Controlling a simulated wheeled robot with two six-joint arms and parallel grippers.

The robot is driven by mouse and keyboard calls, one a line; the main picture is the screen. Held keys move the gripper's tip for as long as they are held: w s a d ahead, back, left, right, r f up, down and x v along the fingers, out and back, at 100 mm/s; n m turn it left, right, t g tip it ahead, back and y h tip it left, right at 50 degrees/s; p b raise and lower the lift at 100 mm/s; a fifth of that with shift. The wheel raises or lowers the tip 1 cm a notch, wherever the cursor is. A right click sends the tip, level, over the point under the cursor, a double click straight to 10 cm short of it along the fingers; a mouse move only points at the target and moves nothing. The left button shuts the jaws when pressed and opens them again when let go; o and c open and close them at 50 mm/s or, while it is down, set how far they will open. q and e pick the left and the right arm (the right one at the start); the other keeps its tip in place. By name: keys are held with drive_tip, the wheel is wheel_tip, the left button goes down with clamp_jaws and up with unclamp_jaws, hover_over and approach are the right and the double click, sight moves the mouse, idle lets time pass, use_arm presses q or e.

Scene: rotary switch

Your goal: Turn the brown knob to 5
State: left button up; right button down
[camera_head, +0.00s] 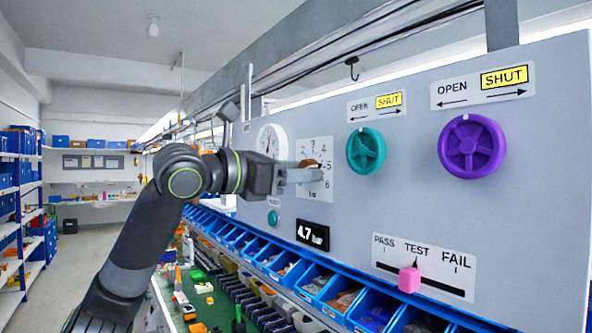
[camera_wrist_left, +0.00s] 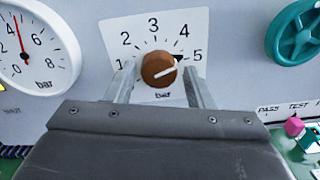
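The brown knob (camera_wrist_left: 158,69) sits on a white dial plate (camera_wrist_left: 116,38) marked with numbers and "bar". Its white line points right and slightly up, between 4 and 5 and nearer 5. In the head view the knob (camera_head: 312,163) is partly hidden by my left gripper (camera_head: 304,174). In the left wrist view my left gripper (camera_wrist_left: 160,86) is open, one finger on each side of the knob, with a visible gap on both sides. A black display (camera_head: 313,235) below reads 4.7 bar. My right gripper is not in view.
A round gauge (camera_wrist_left: 35,50) is left of the dial, its needle just past 4. A teal knob (camera_head: 366,151) and a purple knob (camera_head: 471,147) are to the right. A pink slider (camera_head: 409,280) stands at TEST. Blue bins (camera_head: 316,283) line the panel's foot.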

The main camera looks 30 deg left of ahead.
use_arm(q)
drive_tip(key=shift+o, duration=0.7)
drive_tip(key=shift+r, duration=0.1)
drive_tip(key=shift+s+a, duration=0.1)
drive_tip(key=b+v, duration=1.1)
drive_tip(key=v, duration=0.6)
drive_tip(key=shift+s, duration=0.15)
